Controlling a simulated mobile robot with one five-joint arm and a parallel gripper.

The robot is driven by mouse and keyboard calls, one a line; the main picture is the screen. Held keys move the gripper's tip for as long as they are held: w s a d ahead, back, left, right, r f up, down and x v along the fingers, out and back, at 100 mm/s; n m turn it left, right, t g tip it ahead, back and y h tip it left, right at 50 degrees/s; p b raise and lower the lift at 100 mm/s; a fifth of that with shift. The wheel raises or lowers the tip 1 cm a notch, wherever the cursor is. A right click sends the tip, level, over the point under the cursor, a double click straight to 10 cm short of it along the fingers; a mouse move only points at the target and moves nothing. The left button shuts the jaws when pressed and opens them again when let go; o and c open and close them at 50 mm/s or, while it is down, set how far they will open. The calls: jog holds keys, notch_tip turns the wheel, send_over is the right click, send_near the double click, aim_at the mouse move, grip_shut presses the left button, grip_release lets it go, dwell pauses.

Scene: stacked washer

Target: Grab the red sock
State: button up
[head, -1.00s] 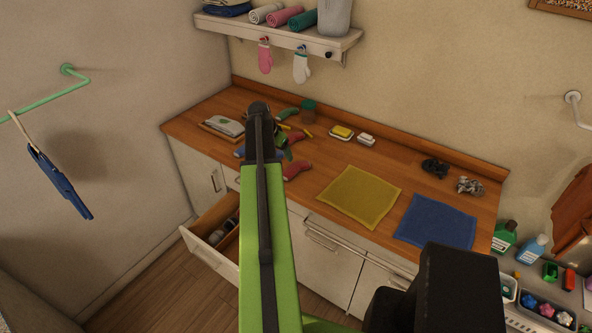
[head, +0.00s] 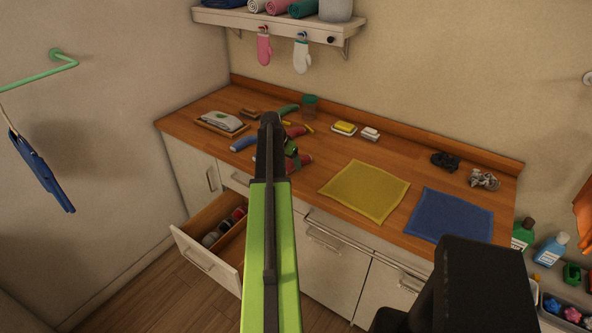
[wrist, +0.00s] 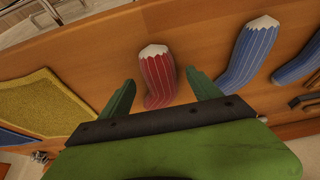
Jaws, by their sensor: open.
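A red striped sock with a white end (wrist: 157,75) lies on the wooden counter in the wrist view, between my open fingers, with a gap on both sides. In the head view a red sock (head: 304,160) lies left of the yellow cloth, partly hidden by my gripper (head: 292,155). A second red sock (head: 296,131) lies farther back. My gripper also shows in the wrist view (wrist: 160,85), open and empty, its fingers reaching either side of the near sock. I cannot tell its exact height above the counter.
Blue striped socks (wrist: 242,54) lie to the right in the wrist view. A yellow cloth (head: 366,191) and a blue cloth (head: 449,216) lie flat on the counter. An open drawer (head: 205,255) with rolled items juts out below the front edge. A soap dish (head: 344,129) stands behind.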

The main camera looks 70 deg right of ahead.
jog(key=shift+x, duration=0.9)
jog(key=shift+a+r, duration=0.1)
jog(key=shift+r, duration=0.1)
jog(key=c, duration=1.4)
jog(key=shift+c, duration=0.2)
